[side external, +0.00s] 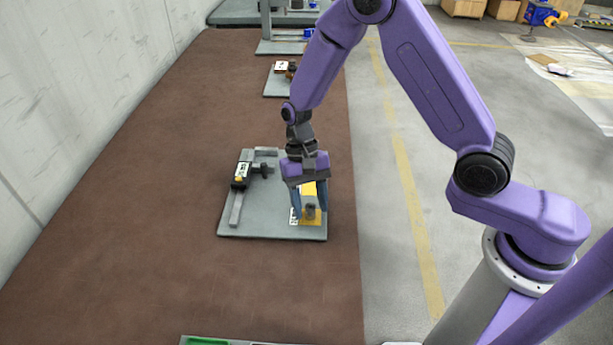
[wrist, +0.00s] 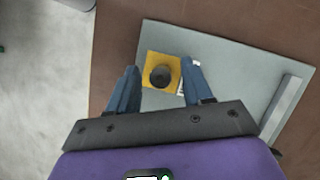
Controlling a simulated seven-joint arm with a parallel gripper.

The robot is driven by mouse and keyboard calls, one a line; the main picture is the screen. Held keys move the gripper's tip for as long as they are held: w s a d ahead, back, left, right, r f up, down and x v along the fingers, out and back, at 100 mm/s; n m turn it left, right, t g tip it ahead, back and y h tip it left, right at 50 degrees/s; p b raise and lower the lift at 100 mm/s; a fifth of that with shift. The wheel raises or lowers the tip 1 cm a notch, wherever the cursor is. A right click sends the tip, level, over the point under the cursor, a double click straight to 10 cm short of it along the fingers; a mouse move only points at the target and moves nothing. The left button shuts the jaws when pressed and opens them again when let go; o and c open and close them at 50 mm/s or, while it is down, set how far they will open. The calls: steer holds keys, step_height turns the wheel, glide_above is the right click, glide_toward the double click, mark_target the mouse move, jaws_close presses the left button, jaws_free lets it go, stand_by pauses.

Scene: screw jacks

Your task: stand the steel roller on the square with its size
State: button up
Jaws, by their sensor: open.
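The steel roller (side external: 310,211) is a small dark grey cylinder on a yellow square (side external: 316,221) near the front right corner of a grey plate (side external: 262,225). In the wrist view the roller (wrist: 160,76) shows its round end and appears upright on the yellow square (wrist: 149,60). My gripper (side external: 309,211) is low over it, pointing down. In the wrist view my gripper (wrist: 160,70) is open, with one blue finger on each side of the roller and visible gaps. A white label (side external: 294,216) lies beside the square; its print is unreadable.
A grey bar (side external: 236,208) lies along the left edge. Other plates with equipment (side external: 279,82) stand farther back. The brown bench (side external: 130,225) is clear to the left.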

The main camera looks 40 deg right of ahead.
steer(key=v, duration=1.1)
steer(key=s+d+r+n+t, duration=0.1)
steer(key=s+d+r+n, duration=0.1)
steer(key=s+n, duration=0.3)
steer(key=s+d+r+n+t+h, duration=0.1)
steer(key=s+d+n, duration=0.3)
steer(key=s, duration=0.8)
steer(key=s+d+r+n+t, duration=0.2)
steer(key=s+d+r+n, duration=0.1)
steer(key=s+n, duration=0.5)
steer(key=shift+s+r, duration=0.2)
steer(key=shift+s, duration=0.6)
